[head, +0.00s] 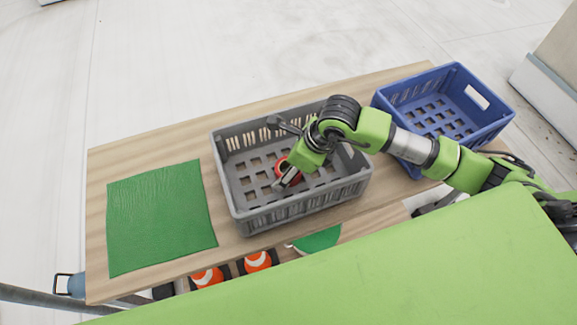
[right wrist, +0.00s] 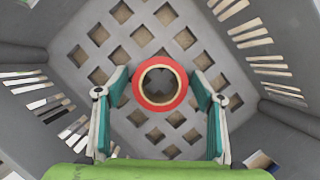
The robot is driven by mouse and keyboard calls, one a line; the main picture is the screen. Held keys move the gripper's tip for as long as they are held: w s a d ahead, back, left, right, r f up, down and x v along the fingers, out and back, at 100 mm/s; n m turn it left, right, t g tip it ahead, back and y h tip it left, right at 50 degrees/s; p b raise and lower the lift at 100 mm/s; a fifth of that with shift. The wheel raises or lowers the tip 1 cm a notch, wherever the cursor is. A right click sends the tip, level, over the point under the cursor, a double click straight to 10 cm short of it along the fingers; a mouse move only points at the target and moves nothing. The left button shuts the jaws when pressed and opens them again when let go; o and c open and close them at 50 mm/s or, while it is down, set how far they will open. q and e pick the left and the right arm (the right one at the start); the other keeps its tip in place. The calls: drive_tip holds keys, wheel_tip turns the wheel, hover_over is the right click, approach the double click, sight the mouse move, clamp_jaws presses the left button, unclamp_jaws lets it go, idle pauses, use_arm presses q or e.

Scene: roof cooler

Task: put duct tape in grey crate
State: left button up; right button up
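The duct tape, a red roll with a pale inner ring (right wrist: 137,87), is inside the grey crate (head: 238,207), over its slotted floor. It also shows in part in the head view (head: 279,168). My right gripper (right wrist: 160,92) reaches down into the crate, with one teal-padded finger on each side of the roll. The fingers are spread wide and look slightly apart from the roll. Its fingertips also show in the head view (head: 287,182). My left gripper is not in view.
A blue crate (head: 492,117) stands to the right on the wooden table (head: 160,135). A green cloth (head: 160,215) lies at the left. Orange-and-white objects (head: 258,261) sit below the front edge. The crate's walls surround my right gripper.

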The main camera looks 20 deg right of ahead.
drive_tip(key=shift+r, duration=0.1)
drive_tip(key=b+v, duration=0.2)
drive_tip(key=v, duration=1)
